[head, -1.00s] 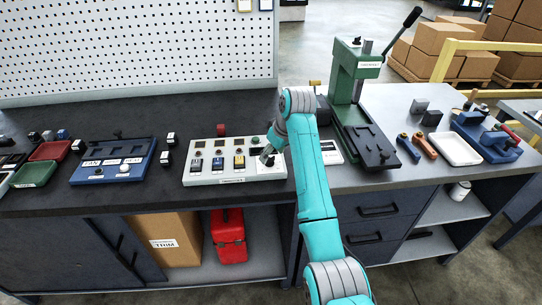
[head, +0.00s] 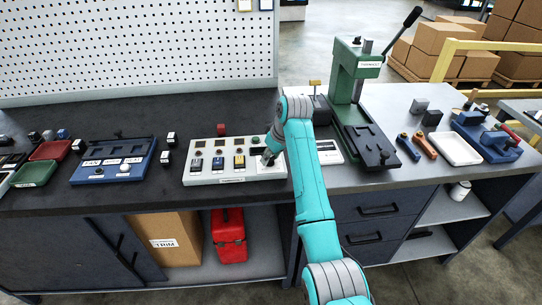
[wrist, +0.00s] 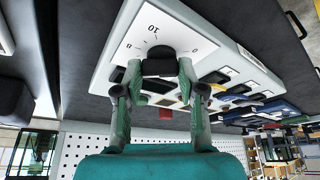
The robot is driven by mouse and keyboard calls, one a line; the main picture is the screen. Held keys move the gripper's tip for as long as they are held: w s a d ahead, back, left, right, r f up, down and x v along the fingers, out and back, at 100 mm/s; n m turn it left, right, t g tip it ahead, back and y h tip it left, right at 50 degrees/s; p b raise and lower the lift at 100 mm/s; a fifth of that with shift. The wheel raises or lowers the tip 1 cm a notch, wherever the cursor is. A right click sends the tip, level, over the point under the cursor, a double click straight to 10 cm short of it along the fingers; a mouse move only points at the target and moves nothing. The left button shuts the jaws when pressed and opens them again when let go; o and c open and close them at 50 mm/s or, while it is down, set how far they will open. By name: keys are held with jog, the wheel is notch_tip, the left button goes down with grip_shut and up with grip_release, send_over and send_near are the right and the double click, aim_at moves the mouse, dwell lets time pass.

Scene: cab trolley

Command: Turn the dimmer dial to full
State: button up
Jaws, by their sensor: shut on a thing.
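The dimmer dial (wrist: 160,66) is a black knob on a white scale plate (wrist: 133,43) printed with "10" and "0". My gripper (wrist: 161,72) is shut on the dial, one finger on each side of it, in the wrist view. The dial's pointer is hard to make out, so I cannot tell its setting. In the head view my gripper (head: 267,160) is at the right end of the pale control panel (head: 235,177). The dial is mostly hidden there behind my gripper.
Several coloured switches (head: 218,162) sit on the panel just left of my gripper. A green press (head: 352,100) stands to the right. A pegboard (head: 140,45) is behind the bench.

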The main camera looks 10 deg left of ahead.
jog(key=shift+m, duration=0.3)
jog(key=m+t+h, duration=0.1)
jog(key=m, duration=0.2)
jog(key=shift+s+a+m, duration=0.1)
jog(key=shift+m, duration=0.2)
jog(key=m+h, duration=0.1)
jog(key=m, duration=0.2)
jog(key=shift+m+h, duration=0.3)
jog(key=m+h, duration=0.1)
jog(key=m, duration=0.2)
jog(key=shift+a+m+t, duration=0.1)
jog(key=shift+m+t, duration=0.2)
jog(key=shift+t, duration=0.1)
jog(key=shift+s+a+m+g+h, duration=0.15)
jog(key=shift+m+h, duration=0.35)
jog(key=shift+m, duration=0.65)
jog(key=shift+w+d+m+g+h, duration=0.1)
jog(key=shift+m+g+h, duration=0.3)
jog(key=shift+m, duration=0.75)
jog(key=o, duration=1.1)
jog(key=shift+o, duration=0.2)
